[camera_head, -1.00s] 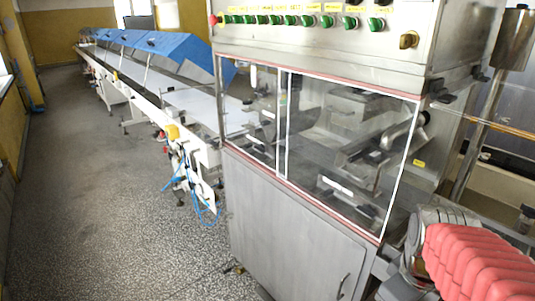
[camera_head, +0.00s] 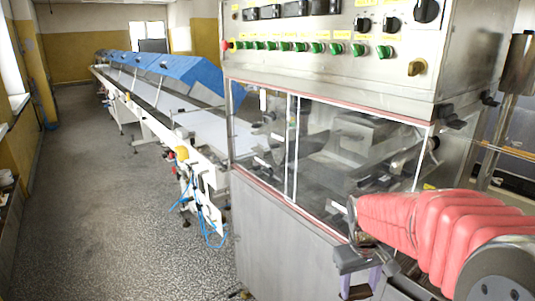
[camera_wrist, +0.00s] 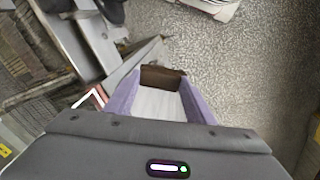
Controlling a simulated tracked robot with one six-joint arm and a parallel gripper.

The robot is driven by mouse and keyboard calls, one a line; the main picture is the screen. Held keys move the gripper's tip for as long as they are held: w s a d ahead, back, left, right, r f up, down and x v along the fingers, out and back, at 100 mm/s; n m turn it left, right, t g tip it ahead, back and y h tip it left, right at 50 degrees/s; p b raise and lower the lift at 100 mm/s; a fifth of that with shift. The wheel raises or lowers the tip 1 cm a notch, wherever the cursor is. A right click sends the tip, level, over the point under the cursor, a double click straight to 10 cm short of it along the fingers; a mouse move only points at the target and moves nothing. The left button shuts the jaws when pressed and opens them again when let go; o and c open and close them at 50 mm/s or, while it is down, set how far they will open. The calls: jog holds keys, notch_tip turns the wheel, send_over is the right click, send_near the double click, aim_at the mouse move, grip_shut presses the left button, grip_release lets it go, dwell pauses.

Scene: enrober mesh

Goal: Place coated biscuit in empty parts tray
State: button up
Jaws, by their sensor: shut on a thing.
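My gripper (camera_head: 358,283) has two purple fingers and shows at the bottom of the head view, in front of the steel machine. In the wrist view the fingers of my gripper (camera_wrist: 160,92) are closed on a dark brown coated biscuit (camera_wrist: 162,77). The biscuit sits between the fingertips, above the speckled floor. A small brown part of the biscuit (camera_head: 356,292) shows between the fingers at the bottom edge of the head view. I cannot make out an empty parts tray in either view.
The steel enrober cabinet (camera_head: 290,235) with clear window panels stands close behind my gripper. A long conveyor (camera_head: 150,95) with blue covers runs away to the back left. The speckled floor (camera_head: 100,220) at the left is open.

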jog(key=w+a+f+m, duration=0.2)
jog(key=w+a+f, duration=0.4)
jog(key=w, duration=0.3)
jog(key=shift+w+a+f, duration=0.3)
jog(key=shift+a+f, duration=0.05)
jog(key=shift+f, duration=0.2)
jog(key=s+f, duration=0.4)
jog(key=f, duration=1)
jog(key=shift+f, duration=0.4)
jog(key=shift+w+a, duration=0.1)
jog(key=shift+a, duration=0.15)
